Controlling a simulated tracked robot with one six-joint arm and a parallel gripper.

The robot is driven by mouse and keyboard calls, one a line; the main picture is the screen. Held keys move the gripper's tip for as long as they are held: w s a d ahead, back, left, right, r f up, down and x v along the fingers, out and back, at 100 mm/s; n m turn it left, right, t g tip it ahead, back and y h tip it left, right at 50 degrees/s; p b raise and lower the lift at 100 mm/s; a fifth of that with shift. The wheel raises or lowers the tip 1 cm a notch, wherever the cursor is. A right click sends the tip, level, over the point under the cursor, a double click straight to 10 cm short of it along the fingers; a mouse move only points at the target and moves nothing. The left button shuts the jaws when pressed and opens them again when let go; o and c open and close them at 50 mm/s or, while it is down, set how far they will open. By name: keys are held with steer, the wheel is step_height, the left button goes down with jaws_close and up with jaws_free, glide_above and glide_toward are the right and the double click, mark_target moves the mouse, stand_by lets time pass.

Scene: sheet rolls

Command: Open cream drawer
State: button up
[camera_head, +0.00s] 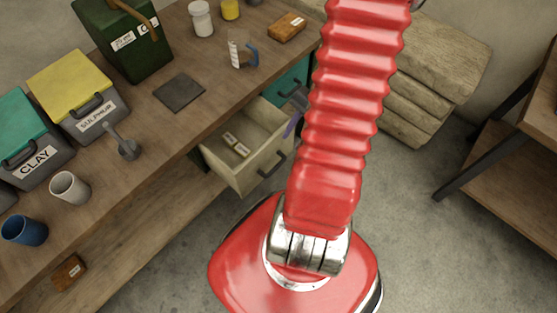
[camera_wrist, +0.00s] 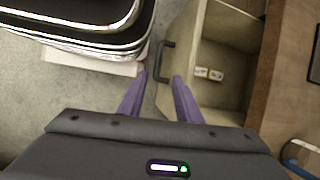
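The cream drawer (camera_head: 262,120) is pulled out from under the workbench, with its inside showing. Two small labelled blocks (camera_head: 236,144) lie in it. Its dark bar handle (camera_head: 272,165) is on the front panel. In the wrist view the drawer (camera_wrist: 222,95) is at upper right and its handle (camera_wrist: 166,60) appears between and just beyond my fingertips. My gripper (camera_wrist: 159,76) is open, its two purple fingers apart; I cannot tell whether either touches the handle. In the head view my red arm hides most of the gripper, and one purple finger shows beside the drawer.
The workbench (camera_head: 150,130) holds bins, cups, a scoop and a dark slab (camera_head: 179,92). A teal drawer front (camera_head: 288,82) is beyond the cream drawer. Stacked sacks (camera_head: 425,75) stand behind my arm. A dark-legged table (camera_head: 500,165) is at right. Concrete floor lies between.

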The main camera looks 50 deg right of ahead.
mark_target(276, 167)
steer(key=shift+s+d+f, duration=0.15)
steer(key=shift+s+f, duration=0.05)
steer(key=shift+f, duration=0.1)
steer(key=shift+f, duration=0.1)
steer(key=shift+x, duration=6.8)
steer(key=shift+w, duration=0.1)
jaws_close()
